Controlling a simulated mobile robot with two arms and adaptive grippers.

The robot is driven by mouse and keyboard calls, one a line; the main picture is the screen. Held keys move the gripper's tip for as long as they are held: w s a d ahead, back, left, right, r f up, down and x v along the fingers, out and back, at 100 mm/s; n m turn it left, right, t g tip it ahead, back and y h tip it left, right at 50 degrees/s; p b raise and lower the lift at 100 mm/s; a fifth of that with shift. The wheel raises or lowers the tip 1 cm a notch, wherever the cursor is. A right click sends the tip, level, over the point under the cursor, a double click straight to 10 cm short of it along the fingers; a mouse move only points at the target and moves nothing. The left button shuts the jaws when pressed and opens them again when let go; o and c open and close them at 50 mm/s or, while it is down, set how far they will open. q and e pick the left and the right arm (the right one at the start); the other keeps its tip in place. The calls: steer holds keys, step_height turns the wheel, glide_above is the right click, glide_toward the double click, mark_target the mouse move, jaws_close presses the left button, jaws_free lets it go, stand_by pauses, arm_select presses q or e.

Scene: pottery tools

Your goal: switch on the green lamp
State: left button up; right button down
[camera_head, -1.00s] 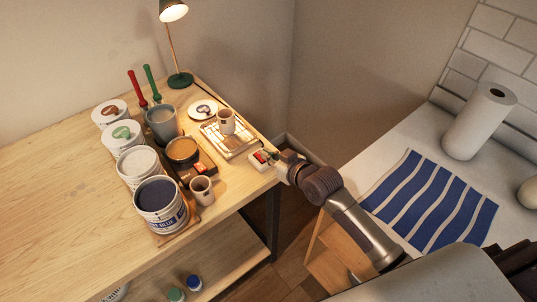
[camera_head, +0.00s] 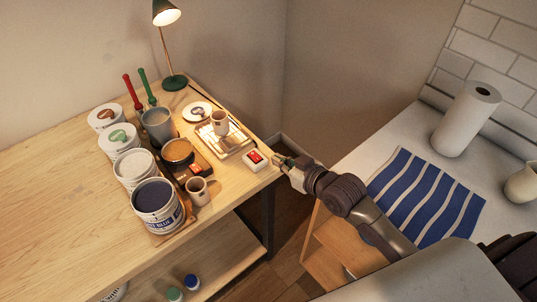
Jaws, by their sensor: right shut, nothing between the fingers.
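The green lamp (camera_head: 174,81) stands at the back right of the wooden table, with a dark green base, a thin stem and a green shade. Its bulb (camera_head: 166,16) glows and lights the wall and table. A small white switch box (camera_head: 256,160) with a red rocker sits at the table's right edge. My right gripper (camera_head: 277,159) is shut and empty, just right of the switch box, with a small gap between them. My left gripper is not in view.
Paint cans (camera_head: 158,206), a tray with a cup (camera_head: 220,124), a mug (camera_head: 199,191) and a metal tumbler (camera_head: 158,126) crowd the table's right half. The left half is clear.

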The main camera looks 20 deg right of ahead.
steer(key=v, duration=0.2)
steer(key=shift+s+d+f, duration=0.1)
steer(key=shift+s, duration=0.35)
steer(key=shift+w, duration=0.1)
steer(key=shift+f, duration=0.15)
